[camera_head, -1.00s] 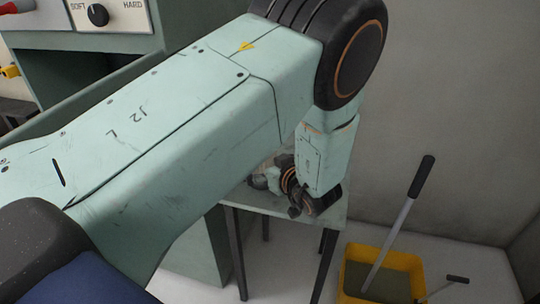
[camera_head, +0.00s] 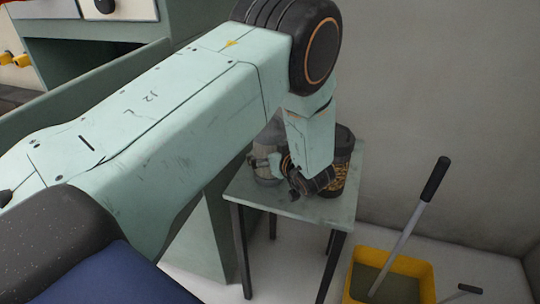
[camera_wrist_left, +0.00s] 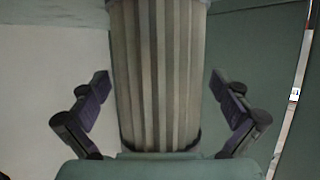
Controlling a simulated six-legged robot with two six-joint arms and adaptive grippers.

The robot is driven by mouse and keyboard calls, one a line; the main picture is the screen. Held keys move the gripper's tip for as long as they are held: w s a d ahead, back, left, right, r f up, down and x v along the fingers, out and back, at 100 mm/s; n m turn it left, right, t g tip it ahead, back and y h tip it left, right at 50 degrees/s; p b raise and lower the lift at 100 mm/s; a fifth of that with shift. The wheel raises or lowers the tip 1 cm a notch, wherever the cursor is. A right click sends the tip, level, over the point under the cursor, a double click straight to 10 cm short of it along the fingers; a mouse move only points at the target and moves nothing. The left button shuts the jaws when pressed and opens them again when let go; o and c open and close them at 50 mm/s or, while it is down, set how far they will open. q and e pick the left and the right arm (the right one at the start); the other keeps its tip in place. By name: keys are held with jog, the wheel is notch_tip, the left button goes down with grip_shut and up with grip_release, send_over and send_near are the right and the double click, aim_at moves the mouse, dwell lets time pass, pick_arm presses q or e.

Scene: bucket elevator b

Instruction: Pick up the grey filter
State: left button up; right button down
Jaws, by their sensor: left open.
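The grey filter (camera_wrist_left: 156,65) is a pleated upright cylinder with a dark band low down, filling the middle of the left wrist view. My left gripper (camera_wrist_left: 160,100) is open, one dark finger on each side of the filter, with visible gaps between the fingers and the pleats. In the head view my left gripper (camera_head: 263,165) is low over the small table, and my own arm hides most of what is there. My right gripper is in neither view.
The small green table (camera_head: 290,205) has dark legs. A dark jar (camera_head: 342,165) with yellowish bits stands on it, just right of my wrist. A yellow tub (camera_head: 418,272) with a long-handled tool (camera_head: 405,232) is on the floor at right. A grey wall is behind.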

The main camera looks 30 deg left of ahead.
pick_arm(q)
jog(key=shift+w+a+f, duration=0.1)
jog(key=shift+w+a, duration=0.05)
jog(key=shift+a, duration=0.15)
jog(key=shift+c, duration=0.3)
jog(key=shift+d, duration=0.1)
jog(key=shift+c, duration=0.8)
jog(key=c, duration=1.3)
